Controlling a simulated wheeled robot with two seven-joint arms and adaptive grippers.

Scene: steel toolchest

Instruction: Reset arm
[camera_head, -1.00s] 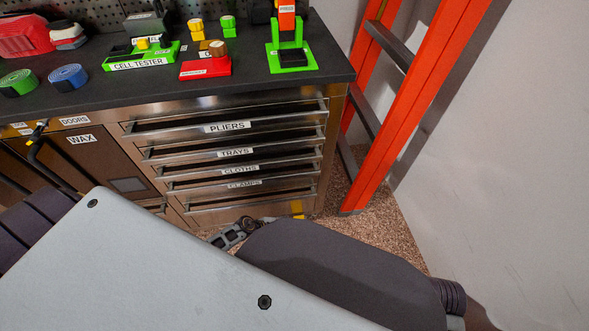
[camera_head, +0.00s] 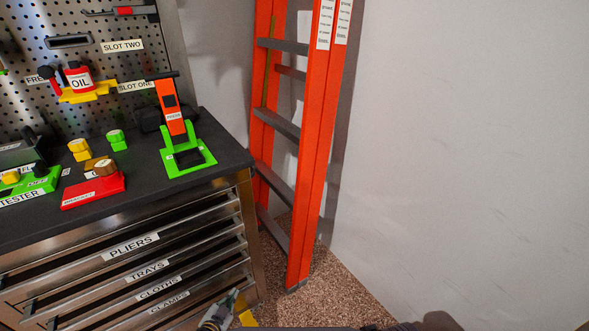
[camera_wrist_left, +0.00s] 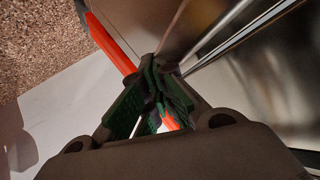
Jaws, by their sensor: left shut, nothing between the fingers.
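My left gripper (camera_head: 224,309) shows at the bottom of the head view, low in front of the right end of the steel toolchest (camera_head: 70,220). It is small there, close to the drawer marked CLAMPS (camera_head: 170,302). In the left wrist view the fingers of my left gripper (camera_wrist_left: 157,72) are brought together with nothing between them. The toolchest's steel front and drawer bars (camera_wrist_left: 235,35) are at the right of that view. I cannot tell whether the gripper touches the chest. My right gripper is not in view.
An orange ladder (camera_head: 318,150) leans right of the chest, beside a bare white wall (camera_head: 470,130). Speckled floor (camera_head: 330,295) is open in front. On the worktop stand a green stand (camera_head: 188,165) and a red block (camera_head: 92,190).

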